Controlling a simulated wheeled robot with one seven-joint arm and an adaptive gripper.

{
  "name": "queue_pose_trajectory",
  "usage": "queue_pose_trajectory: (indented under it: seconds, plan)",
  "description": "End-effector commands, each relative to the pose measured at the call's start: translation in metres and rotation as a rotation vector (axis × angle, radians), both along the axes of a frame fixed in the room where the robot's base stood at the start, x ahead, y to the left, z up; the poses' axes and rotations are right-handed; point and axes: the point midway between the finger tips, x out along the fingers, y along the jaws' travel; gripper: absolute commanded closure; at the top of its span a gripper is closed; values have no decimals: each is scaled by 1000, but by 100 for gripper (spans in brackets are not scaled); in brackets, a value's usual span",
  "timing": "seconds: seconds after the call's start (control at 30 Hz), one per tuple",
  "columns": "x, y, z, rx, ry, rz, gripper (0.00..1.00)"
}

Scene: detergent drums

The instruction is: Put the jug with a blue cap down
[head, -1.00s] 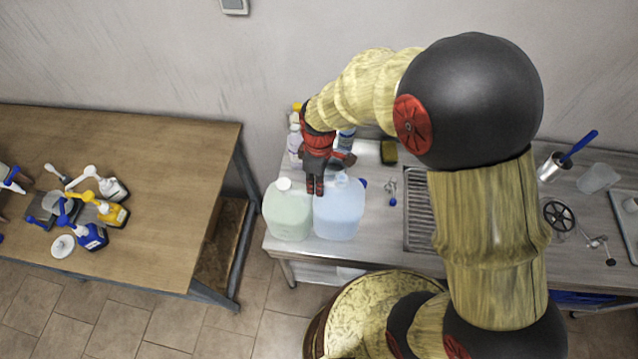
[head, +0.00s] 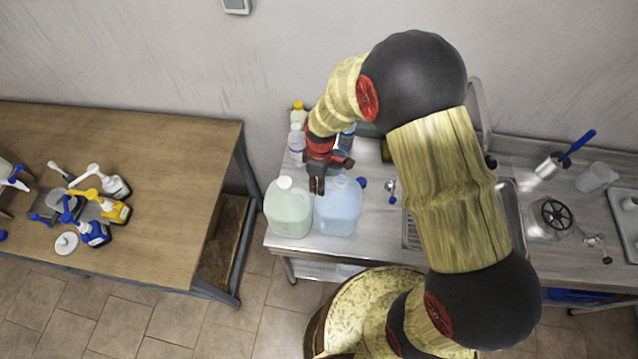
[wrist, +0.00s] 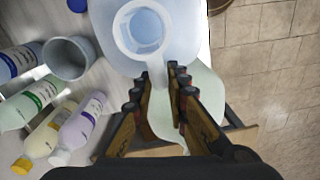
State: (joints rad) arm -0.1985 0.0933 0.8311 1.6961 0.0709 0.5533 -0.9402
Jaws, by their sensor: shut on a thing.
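The light-blue jug (head: 339,210) is upright at the front left of the metal counter (head: 378,240). In the wrist view the same jug (wrist: 185,30) shows an open round neck with no cap on it. A loose blue cap (head: 362,183) lies on the counter beside it; it also shows in the wrist view (wrist: 77,5). My gripper (head: 317,186) is shut on the jug's handle; its fingers also show in the wrist view (wrist: 160,92). I cannot tell whether the jug's base touches the counter.
A pale green jug (head: 289,210) with a white cap stands close on the left. Several bottles (wrist: 80,128) and a grey-blue cup (wrist: 70,58) stand behind. The sink (head: 412,232) is to the right. A wooden table (head: 150,180) with pump bottles is farther left, across a gap.

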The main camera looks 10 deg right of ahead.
Motion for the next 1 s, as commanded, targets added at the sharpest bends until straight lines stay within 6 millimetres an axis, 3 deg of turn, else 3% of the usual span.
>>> queue_pose_trajectory:
  seconds: [0.03, 0.07, 0.17, 0.57, 0.73, 1.0]
  plan:
    - [0, 0, -3, 0, 0, 0, 100]
    - [0, 0, -2, 0, 0, 0, 84]
    - [0, 0, -2, 0, 0, 0, 78]
    - [0, 0, 3, 0, -1, 0, 77]
    - [2, -1, 26, 0, -4, 0, 77]
    - [4, -2, 82, 1, -4, 0, 77]
